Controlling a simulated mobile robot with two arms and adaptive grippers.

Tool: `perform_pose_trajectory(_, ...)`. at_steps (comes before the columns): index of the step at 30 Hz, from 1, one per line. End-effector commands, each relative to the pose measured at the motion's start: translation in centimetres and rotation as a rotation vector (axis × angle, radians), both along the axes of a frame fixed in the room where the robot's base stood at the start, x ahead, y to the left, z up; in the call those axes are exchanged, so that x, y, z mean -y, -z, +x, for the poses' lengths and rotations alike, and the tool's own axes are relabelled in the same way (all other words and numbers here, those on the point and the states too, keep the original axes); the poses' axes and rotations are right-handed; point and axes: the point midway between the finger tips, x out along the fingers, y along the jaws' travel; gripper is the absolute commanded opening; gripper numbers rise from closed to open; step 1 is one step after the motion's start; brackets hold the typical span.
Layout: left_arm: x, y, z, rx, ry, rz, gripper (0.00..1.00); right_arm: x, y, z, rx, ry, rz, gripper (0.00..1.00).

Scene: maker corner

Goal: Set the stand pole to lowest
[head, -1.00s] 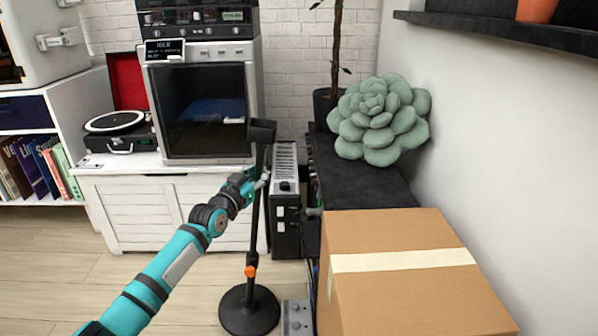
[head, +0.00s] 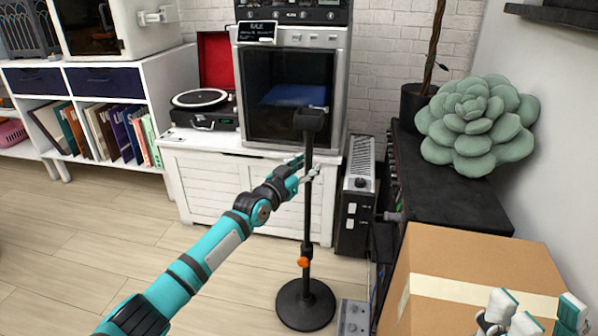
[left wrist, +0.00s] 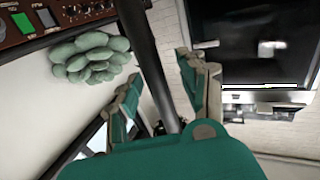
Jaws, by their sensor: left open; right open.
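The black stand stands upright on a round base (head: 305,306). Its pole (head: 307,215) has an orange knob (head: 303,262) low down and a dark head piece (head: 309,119) at the top. My left gripper (head: 309,172) is open at the upper part of the pole, below the head piece. In the left wrist view the pole (left wrist: 150,55) runs between the two spread fingers (left wrist: 157,97); I cannot tell whether either touches it. My right gripper (head: 534,312) is open and empty at the lower right, in front of the cardboard box.
The cardboard box (head: 480,262) fills the lower right. A grey pedal-like box (head: 353,318) lies close to the base. A dark tower unit (head: 356,212) and a white cabinet (head: 235,196) stand behind the pole. The floor (head: 90,235) at left is clear.

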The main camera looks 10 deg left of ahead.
Motion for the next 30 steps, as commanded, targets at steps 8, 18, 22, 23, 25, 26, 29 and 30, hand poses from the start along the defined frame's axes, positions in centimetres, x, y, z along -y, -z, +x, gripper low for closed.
perform_pose_trajectory(8, -1.7, 0.2, -3.5, -0.001, -0.001, 0.0, 0.42, 0.0, -0.1, 0.0, 0.004, -0.001, 0.004, 0.55)
perform_pose_trajectory(18, -4.4, 0.0, -9.2, 0.001, -0.003, 0.001, 0.42, 0.0, -0.2, -0.1, 0.006, 0.0, 0.005, 0.55)
perform_pose_trajectory(22, -4.8, 0.0, -10.3, 0.001, -0.002, 0.002, 0.42, 0.0, -0.2, -0.1, 0.006, -0.001, 0.005, 0.55)
perform_pose_trajectory(23, -4.9, -0.1, -10.4, 0.001, -0.002, 0.002, 0.42, 0.0, -0.2, -0.1, 0.006, -0.001, 0.005, 0.55)
perform_pose_trajectory(25, -5.0, -0.1, -10.6, 0.002, -0.002, 0.001, 0.42, 0.0, -0.2, -0.1, 0.006, -0.001, 0.005, 0.55)
perform_pose_trajectory(26, -5.0, -0.1, -10.6, 0.002, -0.003, 0.001, 0.42, 0.0, -0.2, -0.1, 0.006, -0.001, 0.005, 0.55)
perform_pose_trajectory(29, -5.0, -0.1, -10.6, 0.002, -0.003, 0.001, 0.42, 0.0, -0.2, -0.1, 0.006, -0.001, 0.005, 0.55)
perform_pose_trajectory(30, -5.0, -0.1, -10.6, 0.002, -0.003, 0.001, 0.42, 0.0, -0.2, -0.1, 0.006, -0.001, 0.005, 0.55)
